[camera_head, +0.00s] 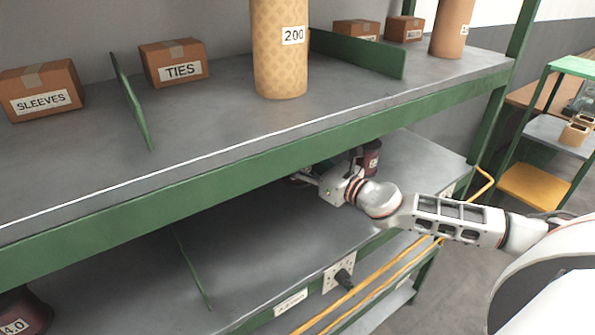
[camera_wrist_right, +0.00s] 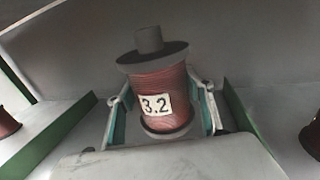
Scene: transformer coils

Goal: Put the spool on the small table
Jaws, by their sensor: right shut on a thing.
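A spool (camera_wrist_right: 165,78) of reddish-brown wire with dark flanges and a "3.2" label stands between the fingers of my right gripper (camera_wrist_right: 163,103) in the wrist view. That gripper is shut on it, with one teal-lined finger on each side. In the head view my right gripper (camera_head: 308,178) reaches in under the upper shelf board, whose front edge hides the held spool mostly or wholly. My left gripper is not in view. I cannot tell which surface is the small table; a brown tabletop (camera_head: 535,96) shows at the far right.
Green dividers (camera_wrist_right: 255,130) flank the spool's bay. Other spools show at the right edge (camera_wrist_right: 313,140) and beside my wrist (camera_head: 371,158). The upper shelf (camera_head: 215,120) overhangs my arm and holds boxes and a "200" tube (camera_head: 280,60). A green-framed rack (camera_head: 547,130) stands at right.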

